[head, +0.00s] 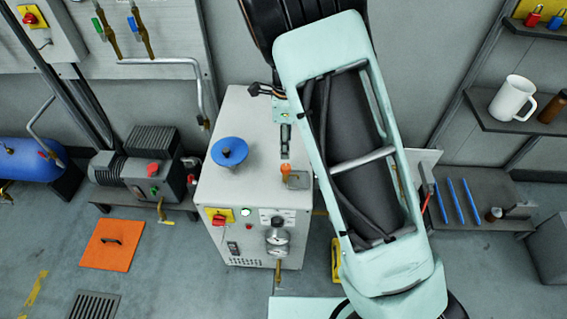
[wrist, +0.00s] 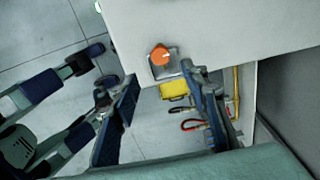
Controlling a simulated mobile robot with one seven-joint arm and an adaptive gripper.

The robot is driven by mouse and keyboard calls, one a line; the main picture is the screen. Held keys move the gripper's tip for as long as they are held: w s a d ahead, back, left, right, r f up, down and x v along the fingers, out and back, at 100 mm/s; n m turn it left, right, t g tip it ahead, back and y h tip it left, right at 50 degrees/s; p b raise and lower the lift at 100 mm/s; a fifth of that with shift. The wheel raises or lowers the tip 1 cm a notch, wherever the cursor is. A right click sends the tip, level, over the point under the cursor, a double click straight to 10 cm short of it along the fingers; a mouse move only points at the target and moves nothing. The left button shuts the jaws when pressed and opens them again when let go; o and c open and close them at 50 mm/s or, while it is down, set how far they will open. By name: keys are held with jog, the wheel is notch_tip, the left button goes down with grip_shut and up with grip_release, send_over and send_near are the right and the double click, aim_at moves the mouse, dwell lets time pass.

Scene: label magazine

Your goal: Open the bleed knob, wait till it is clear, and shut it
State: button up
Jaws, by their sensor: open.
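An orange knob (head: 286,170) stands on a small metal plate on top of the white cabinet (head: 238,118), near its right edge. In the wrist view the orange knob (wrist: 160,54) shows from above with a pale line across it. My gripper (wrist: 160,74) is open and empty, its two dark pads apart. The knob appears just beyond the fingertips, between their lines; I cannot tell the height gap. My arm covers the gripper in the head view. A narrow dark upright fitting (head: 285,140) sits behind the knob; its contents are too small to read.
A blue round knob (head: 229,152) stands on the cabinet's left side. Gauges (head: 277,237) and a red switch (head: 218,219) are on its front. A motor unit (head: 143,170) stands left, a shelf with a white mug (head: 512,98) right. A yellow object (wrist: 174,90) lies below.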

aim_at(286, 167)
notch_tip(286, 167, down, 10)
dwell(0.4)
grip_shut()
